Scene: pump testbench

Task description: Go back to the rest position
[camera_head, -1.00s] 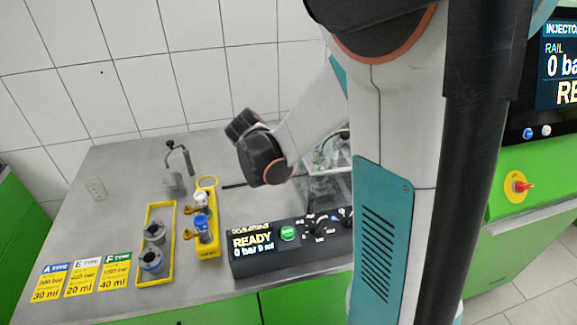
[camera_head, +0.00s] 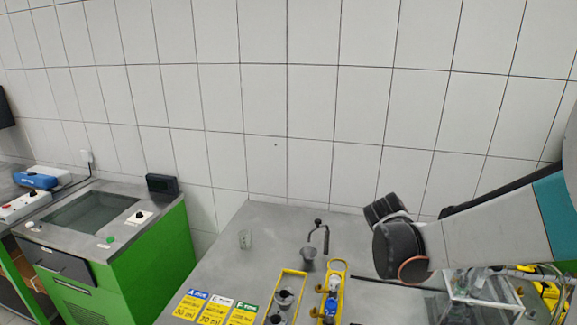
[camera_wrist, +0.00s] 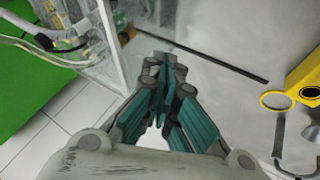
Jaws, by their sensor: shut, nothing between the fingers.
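My gripper (camera_wrist: 164,75) shows in the wrist view with its teal fingers drawn together and nothing between them. It hangs by the bench edge, beside a clear-walled enclosure (camera_wrist: 105,45), with a yellow holder (camera_wrist: 292,95) apart to its right. In the head view my arm reaches in from the right above the grey bench (camera_head: 225,270); the fingers are hidden behind the dark wrist.
A green cabinet (camera_head: 160,250) stands left. A black rod (camera_wrist: 215,62) lies right of my gripper.

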